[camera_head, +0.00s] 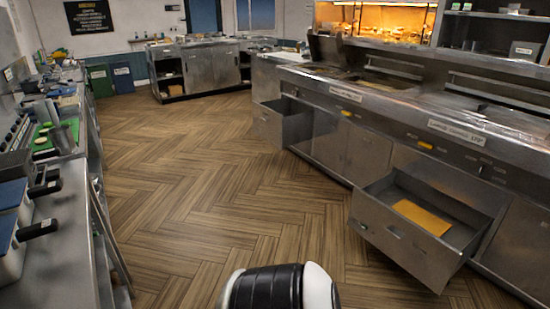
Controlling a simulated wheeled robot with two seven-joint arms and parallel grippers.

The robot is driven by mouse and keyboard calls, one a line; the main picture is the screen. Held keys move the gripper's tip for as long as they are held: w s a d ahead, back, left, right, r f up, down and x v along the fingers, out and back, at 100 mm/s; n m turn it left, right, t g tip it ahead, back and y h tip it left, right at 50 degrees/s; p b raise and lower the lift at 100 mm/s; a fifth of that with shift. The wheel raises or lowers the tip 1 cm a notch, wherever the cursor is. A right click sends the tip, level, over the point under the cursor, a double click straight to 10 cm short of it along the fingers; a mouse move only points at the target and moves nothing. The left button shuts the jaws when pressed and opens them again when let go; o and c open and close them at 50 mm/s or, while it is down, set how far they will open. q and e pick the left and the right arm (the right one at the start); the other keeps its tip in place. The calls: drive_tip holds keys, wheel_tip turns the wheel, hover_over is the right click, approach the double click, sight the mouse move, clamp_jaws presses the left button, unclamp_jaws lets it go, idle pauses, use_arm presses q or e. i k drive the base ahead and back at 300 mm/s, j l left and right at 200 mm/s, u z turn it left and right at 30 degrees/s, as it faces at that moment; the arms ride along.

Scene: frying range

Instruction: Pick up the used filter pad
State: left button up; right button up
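A flat orange-yellow rectangular sheet, which looks like the used filter pad (422,217), lies on the floor of an open steel drawer (402,243) at the lower right. The drawer is pulled out from under the fryer range, and its front panel faces the aisle. The pad lies toward the front left of the drawer, with bare metal around it. Neither of my grippers is in view. A black and white rounded part, probably mine, shows at the bottom centre, apart from the drawer.
Another drawer (268,123) stands open farther back along the range. A steel counter (62,240) with containers and a green board (55,137) runs along the left. Green and blue bins (122,79) stand at the back. The wooden floor (190,190) between is clear.

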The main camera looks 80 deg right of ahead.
sight(435, 226)
drive_tip(key=z, duration=3.85)
drive_tip(key=u, duration=0.65)
drive_tip(key=i+l+u, duration=0.15)
drive_tip(key=l+u, duration=0.25)
drive_tip(key=i+l+u, duration=0.1)
drive_tip(key=l+u, duration=1.05)
drive_tip(key=i+l, duration=0.05)
